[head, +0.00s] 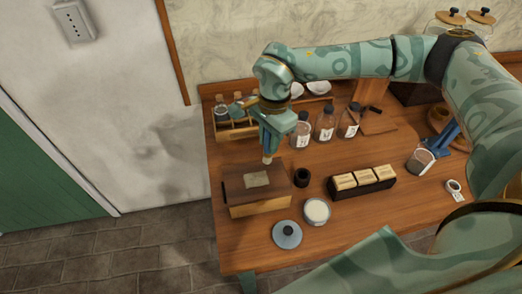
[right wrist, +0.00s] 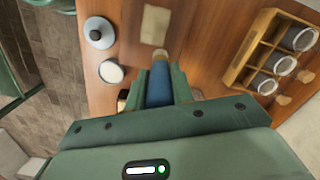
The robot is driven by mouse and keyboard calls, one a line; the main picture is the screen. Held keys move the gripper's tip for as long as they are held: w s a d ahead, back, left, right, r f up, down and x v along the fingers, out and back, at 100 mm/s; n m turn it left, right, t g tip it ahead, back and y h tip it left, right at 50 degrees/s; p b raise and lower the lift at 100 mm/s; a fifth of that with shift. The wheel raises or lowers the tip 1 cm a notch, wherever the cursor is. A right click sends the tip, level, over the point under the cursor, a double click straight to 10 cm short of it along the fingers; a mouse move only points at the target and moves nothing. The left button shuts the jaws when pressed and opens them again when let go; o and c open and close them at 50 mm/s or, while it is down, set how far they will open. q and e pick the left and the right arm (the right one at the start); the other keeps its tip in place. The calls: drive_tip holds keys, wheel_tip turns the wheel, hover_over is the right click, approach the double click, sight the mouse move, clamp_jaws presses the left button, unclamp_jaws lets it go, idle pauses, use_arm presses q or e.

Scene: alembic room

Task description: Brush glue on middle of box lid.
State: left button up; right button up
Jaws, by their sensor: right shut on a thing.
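A wooden box (head: 257,210) with a dark brown lid (head: 236,189) stands on the table's left part in the head view. A pale tan patch (head: 257,180) lies on the middle of the lid and also shows in the right wrist view (right wrist: 155,26). My right gripper (head: 272,138) is above the lid's back edge, shut on a brush with a blue handle (right wrist: 159,86) and pale tip (head: 267,159). The brush points down; whether its tip touches the lid I cannot tell. An open jar of white stuff (head: 317,210) stands right of the box. My left gripper is not in view.
A grey knobbed jar lid (head: 287,234) lies in front of the box. A small dark cup (head: 302,178) stands close to its right. A wooden rack (head: 236,130) and several labelled bottles (head: 325,124) stand behind. A dark tray of cream blocks (head: 362,183) is right.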

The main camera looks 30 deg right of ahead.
sight(267, 154)
drive_tip(key=shift+s+a+f+t+y+b, duration=0.15)
drive_tip(key=shift+s+a+f+b, duration=0.15)
drive_tip(key=shift+f+b, duration=0.25)
drive_tip(key=shift+s+a+f+t+y+b, duration=0.2)
drive_tip(key=shift+s+f+b, duration=0.1)
drive_tip(key=shift+f, duration=0.4)
drive_tip(key=shift+d+f+b, duration=0.1)
drive_tip(key=shift+f+b, duration=0.4)
drive_tip(key=shift+f, duration=0.1)
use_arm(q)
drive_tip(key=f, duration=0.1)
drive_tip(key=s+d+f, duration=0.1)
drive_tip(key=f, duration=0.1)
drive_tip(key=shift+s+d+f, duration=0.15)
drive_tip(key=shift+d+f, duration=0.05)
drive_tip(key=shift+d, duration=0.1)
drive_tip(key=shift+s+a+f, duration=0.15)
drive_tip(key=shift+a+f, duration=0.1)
use_arm(e)
drive_tip(key=shift+f, duration=0.45)
